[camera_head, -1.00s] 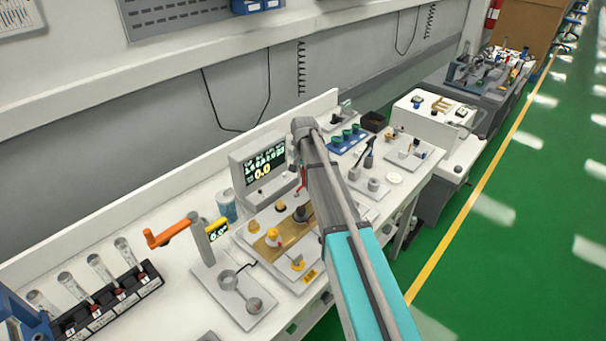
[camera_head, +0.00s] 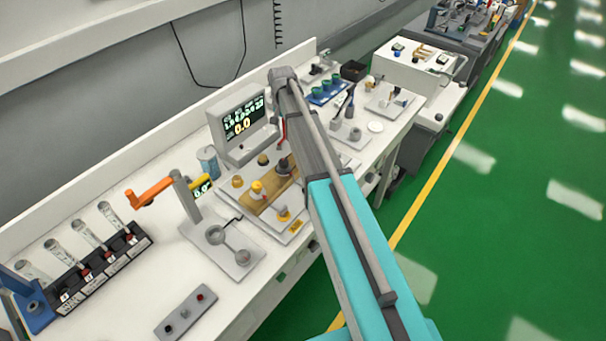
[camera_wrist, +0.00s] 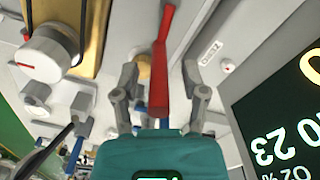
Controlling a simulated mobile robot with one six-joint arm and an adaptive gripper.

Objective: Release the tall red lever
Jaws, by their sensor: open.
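The tall red lever (camera_wrist: 160,60) stands upright in the wrist view, wider at its lower part and running up to the top edge. My gripper (camera_wrist: 160,82) is open, with one grey finger on each side of the lever. I see gaps between both fingers and the lever. In the head view a bit of the red lever (camera_head: 283,132) shows beside my arm, in front of the monitor. My gripper is hidden behind my arm there.
A monitor (camera_head: 240,127) reading 0.0 stands close to the lever. A plate with yellow knobs (camera_head: 257,187), an orange-handled crank (camera_head: 150,192) and a tube rack (camera_head: 110,263) share the white bench. A white dial (camera_wrist: 42,54) is near my gripper.

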